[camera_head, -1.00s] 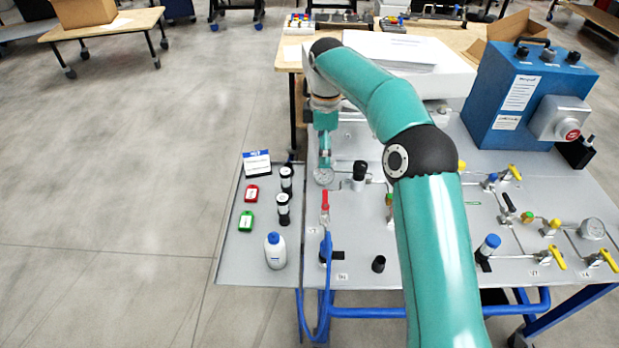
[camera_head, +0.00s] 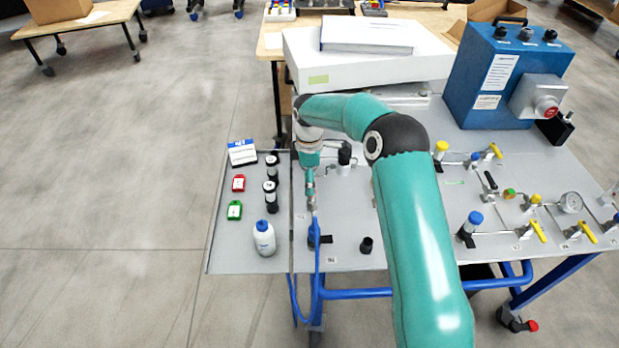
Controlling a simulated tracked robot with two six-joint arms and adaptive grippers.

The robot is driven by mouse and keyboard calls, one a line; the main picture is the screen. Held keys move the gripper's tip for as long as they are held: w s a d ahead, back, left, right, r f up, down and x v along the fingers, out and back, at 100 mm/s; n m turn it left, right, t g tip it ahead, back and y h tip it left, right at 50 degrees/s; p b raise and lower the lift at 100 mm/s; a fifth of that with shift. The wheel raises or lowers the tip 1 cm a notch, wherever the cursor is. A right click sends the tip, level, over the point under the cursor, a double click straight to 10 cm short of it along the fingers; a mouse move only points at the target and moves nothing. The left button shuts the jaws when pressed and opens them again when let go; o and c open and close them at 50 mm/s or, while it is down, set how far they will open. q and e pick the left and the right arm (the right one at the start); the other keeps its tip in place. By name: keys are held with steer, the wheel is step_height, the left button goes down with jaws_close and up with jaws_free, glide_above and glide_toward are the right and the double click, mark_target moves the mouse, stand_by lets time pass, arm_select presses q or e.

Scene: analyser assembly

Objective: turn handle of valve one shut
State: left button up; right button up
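My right arm comes in from the lower right and bends down to the left part of the grey panel (camera_head: 341,216). My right gripper (camera_head: 311,194) points down over the valve at the top of the blue hose (camera_head: 317,262). The gripper covers that valve's red handle almost fully, so I cannot tell whether it touches it. The fingers are too small to show whether they are open or shut. Several yellow valve handles (camera_head: 539,231) sit on the right of the panel. The number labels are too small to read. My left gripper is not in view.
A white bottle with a blue cap (camera_head: 264,239), a red tag (camera_head: 238,183), a green tag (camera_head: 234,210) and black-capped vials (camera_head: 270,193) stand left of the gripper. A black knob (camera_head: 344,157) is close on its right. A blue box (camera_head: 510,78) stands at the back right.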

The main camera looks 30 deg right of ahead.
steer(key=shift+f, duration=0.75)
